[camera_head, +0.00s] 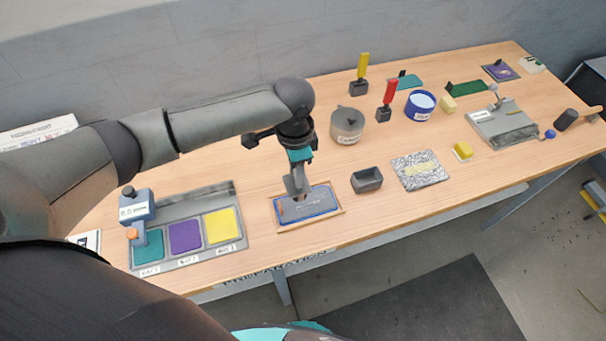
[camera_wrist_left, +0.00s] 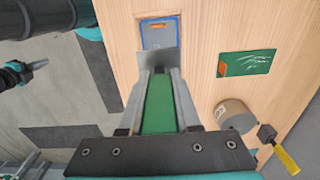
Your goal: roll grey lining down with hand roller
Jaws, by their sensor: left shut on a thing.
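The grey lining (camera_head: 318,209) lies in a blue-edged panel inside a shallow wooden frame (camera_head: 338,213) near the table's front edge. The panel also shows at the top of the left wrist view (camera_wrist_left: 158,34). My left gripper (camera_head: 297,181) is over the panel's left half and points down. In the left wrist view its fingers are shut on the hand roller, whose green handle (camera_wrist_left: 160,105) runs between them and whose grey end (camera_wrist_left: 153,60) overlaps the panel's near edge. I cannot tell whether the roller touches the lining. My right gripper (camera_wrist_left: 36,67) is small in the left wrist view, away from the table.
A tray with teal, purple and yellow pads (camera_head: 221,225) stands left of the frame. A grey canister (camera_head: 347,126) stands behind. A green card (camera_wrist_left: 245,63) lies near the frame.

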